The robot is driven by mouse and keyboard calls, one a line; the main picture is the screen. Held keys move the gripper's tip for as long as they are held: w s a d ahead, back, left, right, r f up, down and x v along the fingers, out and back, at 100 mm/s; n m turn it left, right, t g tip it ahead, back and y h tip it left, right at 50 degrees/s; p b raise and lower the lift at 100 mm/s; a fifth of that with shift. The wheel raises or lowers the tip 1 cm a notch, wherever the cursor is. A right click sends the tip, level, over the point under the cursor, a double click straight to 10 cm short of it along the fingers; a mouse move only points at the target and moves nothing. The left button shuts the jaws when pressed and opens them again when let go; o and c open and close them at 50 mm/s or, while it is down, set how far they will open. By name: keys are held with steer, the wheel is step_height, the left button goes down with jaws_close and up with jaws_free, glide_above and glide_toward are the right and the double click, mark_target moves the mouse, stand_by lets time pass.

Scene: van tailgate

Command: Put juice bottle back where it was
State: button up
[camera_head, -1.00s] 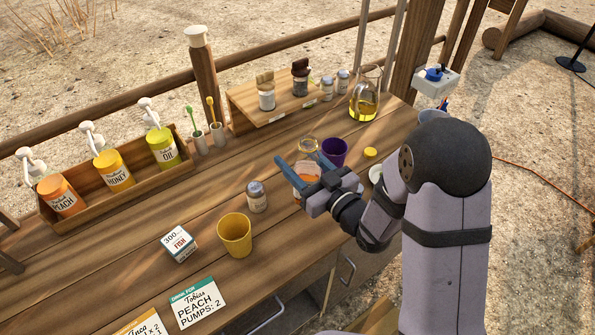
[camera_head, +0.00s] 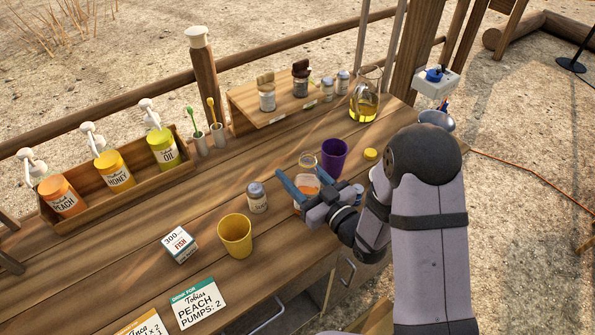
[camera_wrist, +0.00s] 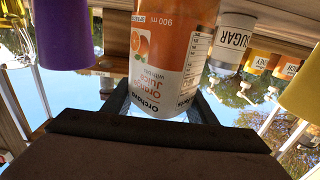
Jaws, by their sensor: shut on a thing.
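The juice bottle (camera_wrist: 172,50) is an orange bottle with a white label reading "Orange Juice" and "900 ml". It fills the middle of the wrist view, upside down there, between the two fingers. In the head view the bottle (camera_head: 303,207) is mostly hidden by my gripper (camera_head: 302,188), and only a small part of orange and white shows. My gripper is shut on the bottle at the front middle of the wooden counter. Whether the bottle's base touches the counter cannot be told.
A grey-lidded jar (camera_head: 256,198) and a yellow cup (camera_head: 235,235) stand to the left. A pump-bottle crate (camera_head: 122,192) and raised shelf (camera_head: 250,105) line the back.

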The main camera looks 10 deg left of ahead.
mark_target(316, 190)
steer(key=shift+f, duration=0.1)
steer(key=shift+f, duration=0.15)
steer(key=o, duration=1.3)
steer(key=shift+c, duration=0.2)
steer(key=shift+r, duration=0.2)
steer(key=shift+r, duration=0.15)
steer(key=v, duration=0.7)
steer(key=shift+d+r, duration=0.1)
steer(key=p+v, duration=0.2)
steer(key=shift+s+d, duration=0.2)
steer(key=shift+p+v, duration=1)
steer(key=shift+v, duration=0.15)
